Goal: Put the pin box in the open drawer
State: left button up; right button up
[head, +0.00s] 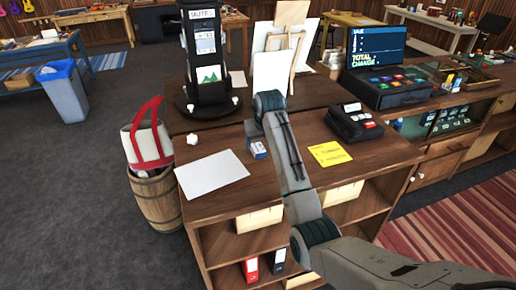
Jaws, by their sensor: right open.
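A small blue and white box (258,148), which looks like the pin box, stands on the wooden counter (215,205) beside my right forearm. My right arm reaches in from the lower right across the counter. Its gripper (258,117) is at the far end of the arm, beyond the small box and apart from it. The fingers are mostly hidden by the wrist, and nothing shows held. A wooden drawer front (432,168) with a knob is in the cabinet at the right; I cannot tell how far it stands open. My left gripper is out of view.
A white sheet (211,174) and a yellow note (329,154) lie on the counter. A black card terminal (353,123), a cash register (387,80), a black display stand (206,60) and an easel (290,60) stand around. A barrel (158,200) holds a tote bag.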

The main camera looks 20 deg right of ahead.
aim_at(258, 148)
jog(key=p+x, duration=0.2)
jog(key=x, duration=0.1)
jog(key=shift+w+d+f, duration=0.15)
jog(key=shift+w, duration=0.1)
jog(key=shift+f, duration=0.55)
jog(key=shift+w, duration=0.15)
jog(key=c, duration=1.1)
jog(key=shift+o, duration=0.2)
